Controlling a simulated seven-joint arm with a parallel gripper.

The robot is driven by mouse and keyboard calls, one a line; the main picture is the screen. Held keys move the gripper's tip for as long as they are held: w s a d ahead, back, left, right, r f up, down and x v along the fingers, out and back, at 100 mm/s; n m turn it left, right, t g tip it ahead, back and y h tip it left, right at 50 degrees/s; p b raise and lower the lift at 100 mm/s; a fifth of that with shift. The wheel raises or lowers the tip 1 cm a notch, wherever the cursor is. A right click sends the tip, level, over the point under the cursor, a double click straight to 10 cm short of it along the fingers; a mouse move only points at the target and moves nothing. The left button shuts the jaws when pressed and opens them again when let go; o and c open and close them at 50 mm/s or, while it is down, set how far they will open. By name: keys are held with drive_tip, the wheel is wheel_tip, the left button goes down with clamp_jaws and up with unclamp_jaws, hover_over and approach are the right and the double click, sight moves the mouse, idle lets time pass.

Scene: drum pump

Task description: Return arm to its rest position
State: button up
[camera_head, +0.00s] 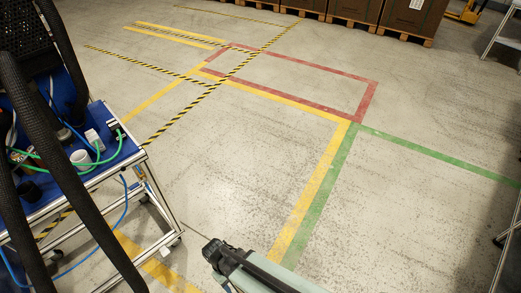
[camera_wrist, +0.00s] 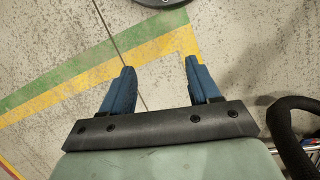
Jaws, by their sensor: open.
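My gripper (camera_wrist: 162,82) shows in the wrist view with its two blue fingers spread apart. Nothing is between them, and bare concrete floor with yellow and green tape lies below. In the head view, part of my arm (camera_head: 250,272) reaches in from the bottom edge, over the floor to the right of the blue-topped cart (camera_head: 122,152). My fingers cannot be made out there.
The cart at left carries a white cup (camera_head: 81,157), green tubing and cables. Thick black hoses (camera_head: 75,190) pass in front of it. Crates on pallets (camera_head: 410,17) line the back. A metal frame (camera_head: 508,240) stands at right. The taped middle floor is clear.

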drive_tip(key=s+d+f+m+g+y, duration=0.1)
drive_tip(key=d+m, duration=0.3)
drive_tip(key=d, duration=1)
drive_tip(key=s+d+f+m+g+y, duration=0.2)
drive_tip(key=s+d+f+m+g, duration=0.1)
drive_tip(key=d, duration=1)
drive_tip(key=shift+s+d+f+m, duration=0.2)
drive_tip(key=shift+s+d+m, duration=0.2)
drive_tip(key=shift+m, duration=0.9)
